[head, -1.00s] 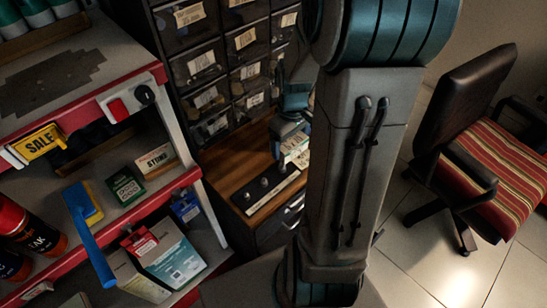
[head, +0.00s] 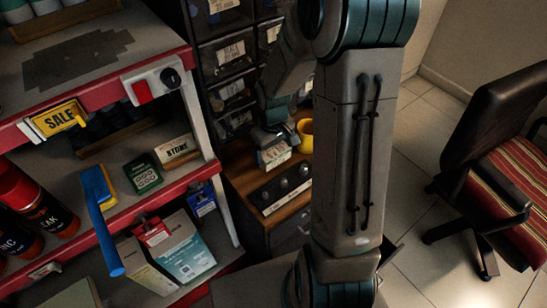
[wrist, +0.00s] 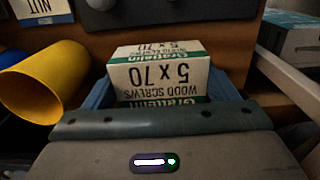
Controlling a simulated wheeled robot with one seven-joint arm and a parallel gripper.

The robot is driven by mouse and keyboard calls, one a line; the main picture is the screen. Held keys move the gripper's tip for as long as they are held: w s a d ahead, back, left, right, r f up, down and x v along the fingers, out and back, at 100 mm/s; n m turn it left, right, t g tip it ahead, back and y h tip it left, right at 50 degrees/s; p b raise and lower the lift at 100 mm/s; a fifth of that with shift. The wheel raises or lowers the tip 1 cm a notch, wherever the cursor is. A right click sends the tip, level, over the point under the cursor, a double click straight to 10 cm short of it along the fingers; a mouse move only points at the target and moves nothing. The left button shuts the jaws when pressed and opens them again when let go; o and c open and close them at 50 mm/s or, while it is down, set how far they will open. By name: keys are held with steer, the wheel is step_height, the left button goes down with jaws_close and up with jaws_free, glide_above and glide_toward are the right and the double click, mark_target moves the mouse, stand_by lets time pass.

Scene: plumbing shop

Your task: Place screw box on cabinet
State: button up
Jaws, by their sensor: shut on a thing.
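The screw box (wrist: 158,76) is white and green, printed "WOOD SCREWS 5 x 70", upside down in the wrist view. My gripper (wrist: 160,92) is shut on it, with a blue finger at each side. In the head view the screw box (head: 273,156) hangs below my gripper (head: 272,138), over the cabinet's wooden top (head: 238,165). I cannot tell whether its underside touches the top. My arm hides part of the cabinet.
A dark strip with knobs (head: 282,188) lies along the cabinet's front. Drawers (head: 228,50) rise behind. A red-edged shelf (head: 150,207) is at left, a chair (head: 490,150) at right.

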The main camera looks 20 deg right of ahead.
mark_target(273, 157)
steer(key=shift+f, duration=1.6)
steer(key=shift+b, duration=0.3)
steer(key=shift+f, duration=0.2)
steer(key=o, duration=1.4)
steer(key=shift+r, duration=0.1)
step_height(273, 157, up, 12)
steer(key=shift+r+p, duration=0.2)
steer(key=shift+p, duration=1)
steer(key=s+a+r+m, duration=0.1)
steer(key=s+r, duration=0.2)
steer(key=s, duration=0.2)
steer(key=s+a+r+m+t, duration=0.1)
steer(key=s+r, duration=0.2)
steer(key=s, duration=0.2)
steer(key=s+a+r+m+t, duration=0.1)
steer(key=s+r, duration=0.2)
steer(key=s, duration=0.2)
steer(key=shift+m, duration=0.3)
